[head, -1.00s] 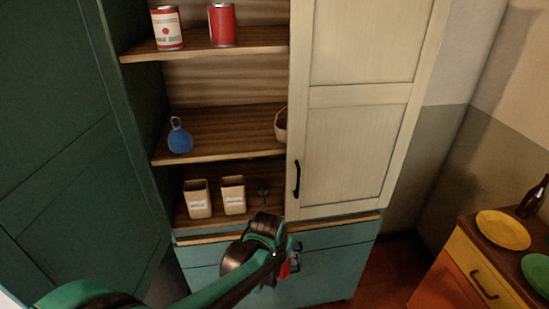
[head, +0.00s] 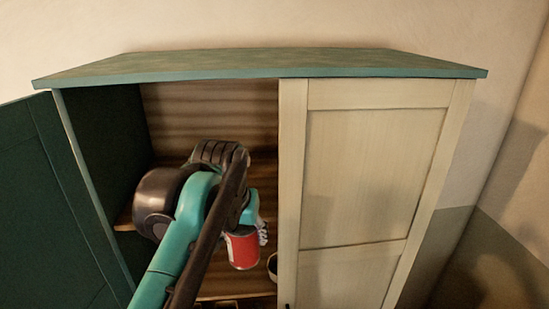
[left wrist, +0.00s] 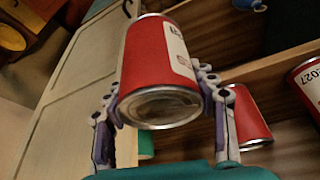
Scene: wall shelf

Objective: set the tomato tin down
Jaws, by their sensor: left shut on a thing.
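The tomato tin, red with a white label, is held in my left gripper (head: 262,232). In the head view the tin (head: 242,252) hangs in front of the open left half of the cupboard, near the white door's edge. In the left wrist view the tin (left wrist: 152,65) sits between the two fingers (left wrist: 158,98), its metal end facing the camera. A second red tin (left wrist: 250,118) and a labelled tin (left wrist: 306,82) show to its right. In the head view my arm covers much of the upper shelf (head: 265,166), and those two tins do not show. My right gripper is out of view.
The closed white door (head: 372,180) bounds the opening on the right; the open dark green door (head: 45,200) stands at left. The cupboard's green top (head: 260,64) lies above. A pale bowl (head: 272,265) stands on a lower shelf. A blue object (left wrist: 276,10) shows in the wrist view.

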